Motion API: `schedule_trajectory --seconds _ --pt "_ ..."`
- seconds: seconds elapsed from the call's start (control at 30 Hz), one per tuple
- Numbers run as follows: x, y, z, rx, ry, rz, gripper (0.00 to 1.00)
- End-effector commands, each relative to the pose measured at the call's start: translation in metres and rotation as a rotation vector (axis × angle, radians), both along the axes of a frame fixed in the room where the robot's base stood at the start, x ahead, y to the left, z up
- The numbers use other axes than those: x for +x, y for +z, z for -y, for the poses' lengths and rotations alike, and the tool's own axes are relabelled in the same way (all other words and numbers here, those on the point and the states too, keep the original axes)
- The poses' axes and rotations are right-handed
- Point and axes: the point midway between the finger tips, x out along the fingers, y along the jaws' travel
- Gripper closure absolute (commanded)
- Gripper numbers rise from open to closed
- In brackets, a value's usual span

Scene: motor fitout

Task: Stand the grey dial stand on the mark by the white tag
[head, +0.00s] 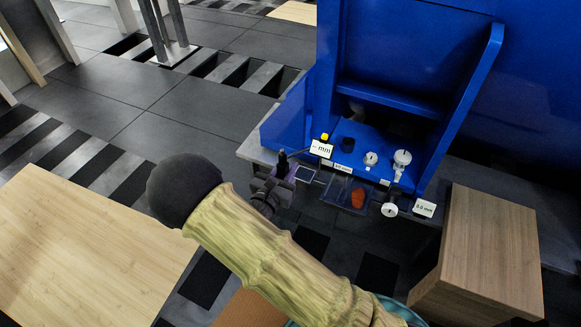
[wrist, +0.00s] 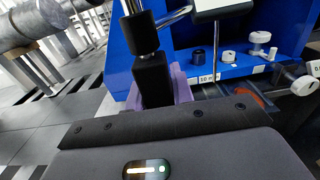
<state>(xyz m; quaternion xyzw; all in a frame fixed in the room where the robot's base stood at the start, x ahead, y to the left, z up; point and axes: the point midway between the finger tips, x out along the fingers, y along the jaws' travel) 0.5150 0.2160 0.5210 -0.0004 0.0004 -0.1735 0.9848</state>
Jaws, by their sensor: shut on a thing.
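My gripper (head: 281,178) has purple fingers and is shut on a dark grey stand (head: 283,162) at the bench's left end. In the wrist view the stand (wrist: 153,80) is a dark upright block with a round clamp on top. A metal rod runs from it to a white "mm" readout (head: 321,149). I cannot tell whether its foot touches the bench; the foot is hidden. A pale square outline (head: 307,174) lies just right of my gripper. A small white tag (head: 343,168) is on the bench edge; it also shows in the wrist view (wrist: 207,77).
A blue housing (head: 350,60) rises behind. On its ledge are a black knob (head: 348,144) and white knobbed parts (head: 402,158). An orange piece (head: 358,198) lies in a clear tray. A "0.0 mm" readout (head: 424,208) and wooden cabinet (head: 485,240) are at right.

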Motion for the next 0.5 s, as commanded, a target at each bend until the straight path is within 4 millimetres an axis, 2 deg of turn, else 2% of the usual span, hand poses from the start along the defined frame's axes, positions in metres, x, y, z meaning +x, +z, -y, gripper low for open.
schedule_trajectory --seconds 0.33,0.5 --pt "-0.0003 0.0039 0.0002 0.001 0.000 0.001 1.00" --pt "0.0084 -0.0057 0.0037 0.001 -0.002 0.001 1.00"
